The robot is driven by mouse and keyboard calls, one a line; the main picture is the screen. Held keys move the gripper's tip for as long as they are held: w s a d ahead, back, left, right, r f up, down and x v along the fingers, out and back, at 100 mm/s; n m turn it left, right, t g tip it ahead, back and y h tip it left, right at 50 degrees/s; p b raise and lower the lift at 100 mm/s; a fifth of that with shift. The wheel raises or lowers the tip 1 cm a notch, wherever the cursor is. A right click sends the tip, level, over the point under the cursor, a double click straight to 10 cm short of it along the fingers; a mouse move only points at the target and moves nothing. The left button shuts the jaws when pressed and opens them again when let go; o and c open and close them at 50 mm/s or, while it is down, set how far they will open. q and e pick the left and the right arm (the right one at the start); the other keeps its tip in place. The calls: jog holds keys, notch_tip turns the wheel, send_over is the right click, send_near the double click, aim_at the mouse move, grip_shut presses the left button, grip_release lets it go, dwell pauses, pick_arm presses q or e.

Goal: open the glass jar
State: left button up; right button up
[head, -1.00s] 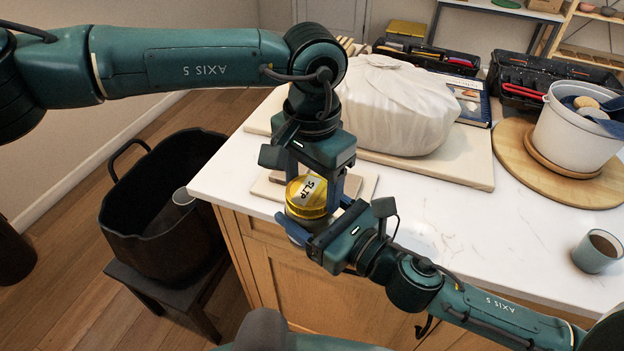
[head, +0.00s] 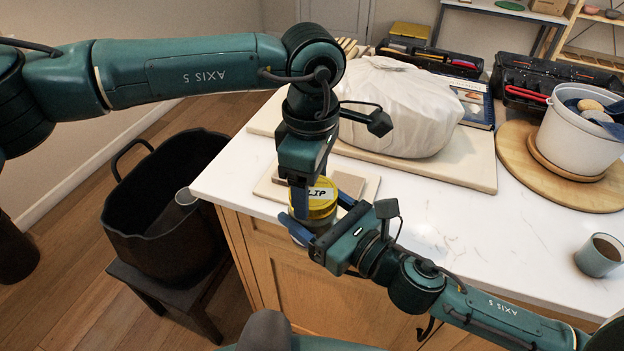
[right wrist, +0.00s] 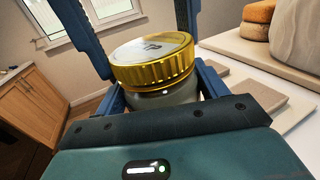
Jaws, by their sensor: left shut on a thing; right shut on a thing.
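The glass jar has a ribbed yellow-gold lid (head: 320,197) with a white "SLIP" label. My left gripper (head: 318,190) comes down from above, shut on the lid with a finger on either side. My right gripper (head: 318,222) comes in from the lower right, shut on the jar's body, which is mostly hidden in the head view. In the right wrist view the lid (right wrist: 152,64) sits above the pale glass body (right wrist: 165,97), which lies between my right gripper's blue fingers. I cannot tell whether the lid is loose.
The jar is held at the counter's (head: 450,225) front edge, by small boards (head: 268,188). A cloth-wrapped lump (head: 400,108) on a board stands behind. A bucket (head: 580,135) and a mug (head: 599,255) are at right. A dark tub (head: 150,235) stands left, below counter height.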

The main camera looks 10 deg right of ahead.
pick_arm(q)
jog(key=n, duration=0.6)
jog(key=shift+s+d+r+n, duration=0.1)
jog(key=shift+r+n, duration=0.05)
jog(key=shift+n, duration=0.25)
jog(key=n, duration=0.8)
jog(key=shift+s, duration=0.1)
jog(key=n, duration=0.4)
jog(key=shift+n, duration=0.3)
jog(key=n, duration=1.1)
jog(key=shift+s+n, duration=0.1)
jog(key=shift+n, duration=0.3)
jog(key=shift+r, duration=0.15)
jog(key=shift+r, duration=0.95)
